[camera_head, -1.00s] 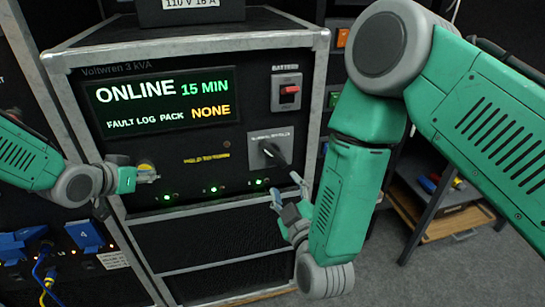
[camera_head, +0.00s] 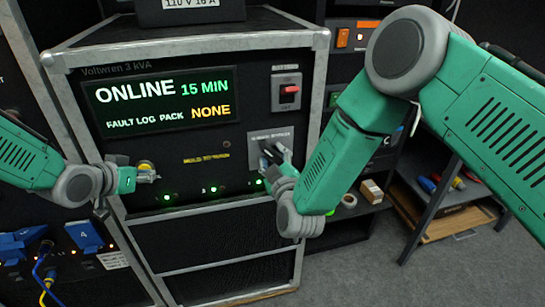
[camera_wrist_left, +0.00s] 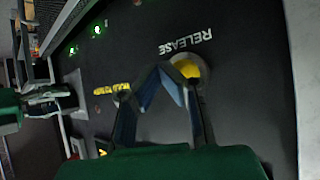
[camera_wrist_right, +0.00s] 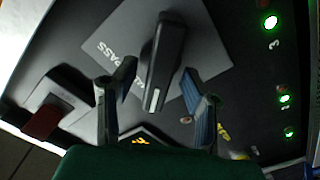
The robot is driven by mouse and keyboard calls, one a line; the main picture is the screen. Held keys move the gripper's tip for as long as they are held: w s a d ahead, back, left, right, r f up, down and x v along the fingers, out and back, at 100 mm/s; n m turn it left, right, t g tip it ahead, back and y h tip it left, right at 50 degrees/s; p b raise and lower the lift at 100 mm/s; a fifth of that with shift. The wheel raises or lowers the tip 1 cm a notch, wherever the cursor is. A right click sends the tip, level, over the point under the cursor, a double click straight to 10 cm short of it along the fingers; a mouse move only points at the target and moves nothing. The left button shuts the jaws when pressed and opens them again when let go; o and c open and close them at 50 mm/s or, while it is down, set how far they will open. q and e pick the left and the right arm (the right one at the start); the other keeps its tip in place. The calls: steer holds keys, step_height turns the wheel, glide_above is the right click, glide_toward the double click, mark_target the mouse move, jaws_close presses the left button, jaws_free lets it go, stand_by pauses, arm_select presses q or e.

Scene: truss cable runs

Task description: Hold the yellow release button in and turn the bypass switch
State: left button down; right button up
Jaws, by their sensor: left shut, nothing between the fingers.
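The yellow release button (camera_wrist_left: 190,68) shows in the left wrist view beside the word RELEASE, just past my left fingertips. My left gripper (camera_head: 150,174) is shut and empty at the panel's lower left in the head view. I cannot tell whether its tips touch the button. The bypass switch is a black bar handle (camera_wrist_right: 166,55) on a grey square plate (camera_wrist_right: 122,37). My right gripper (camera_wrist_right: 160,85) is open, its fingers either side of the handle's near end. In the head view, the right gripper (camera_head: 273,163) partly covers the switch.
The panel has a lit display (camera_head: 160,100) reading ONLINE, 15 MIN and pack NONE. A red battery switch (camera_head: 290,90) is above the bypass plate. Several green lamps line the panel's bottom. Blue plugs (camera_head: 85,236) and cables are at lower left. Shelves with small boxes stand right.

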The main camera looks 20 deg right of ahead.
jaws_close()
